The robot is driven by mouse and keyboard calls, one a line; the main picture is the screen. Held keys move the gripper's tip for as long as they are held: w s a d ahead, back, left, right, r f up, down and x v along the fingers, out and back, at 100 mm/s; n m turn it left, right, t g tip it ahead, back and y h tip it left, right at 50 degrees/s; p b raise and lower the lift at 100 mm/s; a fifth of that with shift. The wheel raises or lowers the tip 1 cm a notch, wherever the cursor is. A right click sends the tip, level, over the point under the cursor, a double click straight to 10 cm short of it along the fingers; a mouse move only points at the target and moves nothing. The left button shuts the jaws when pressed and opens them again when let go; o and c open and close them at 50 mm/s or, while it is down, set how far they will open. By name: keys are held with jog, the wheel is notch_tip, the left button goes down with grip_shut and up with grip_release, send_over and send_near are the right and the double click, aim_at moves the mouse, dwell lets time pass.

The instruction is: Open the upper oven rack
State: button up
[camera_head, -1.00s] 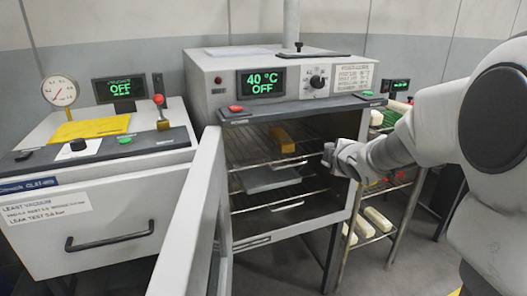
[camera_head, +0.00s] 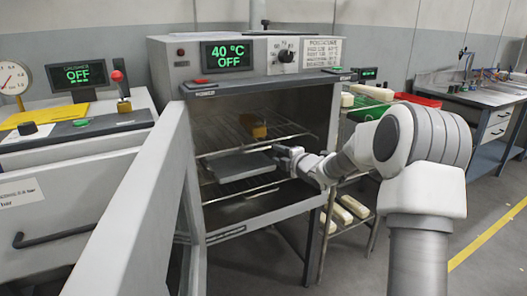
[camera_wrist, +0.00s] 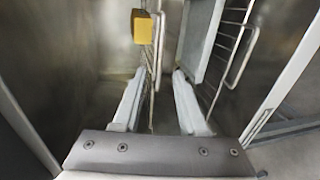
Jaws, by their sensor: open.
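The oven (camera_head: 170,95) stands with its door (camera_head: 135,215) swung open to the left. Inside, the upper wire rack (camera_head: 222,141) carries a yellow block (camera_head: 253,129). The rack sits inside the oven. My gripper (camera_head: 281,157) is at the right part of the oven opening, close to the upper rack's front edge. In the wrist view the fingers of my gripper (camera_wrist: 160,80) are open, with the upper rack's wires (camera_wrist: 157,45) between or just beyond them. I cannot tell whether they touch. The yellow block (camera_wrist: 143,27) shows at the top.
A shelf cart with pale bars (camera_head: 343,212) stands right of the oven. A vacuum cabinet (camera_head: 60,190) is at the left. Floor is free at the right.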

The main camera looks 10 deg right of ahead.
aim_at(264, 148)
jog(key=x, duration=1)
jog(key=shift+b, duration=0.35)
grip_shut()
dwell(1.0)
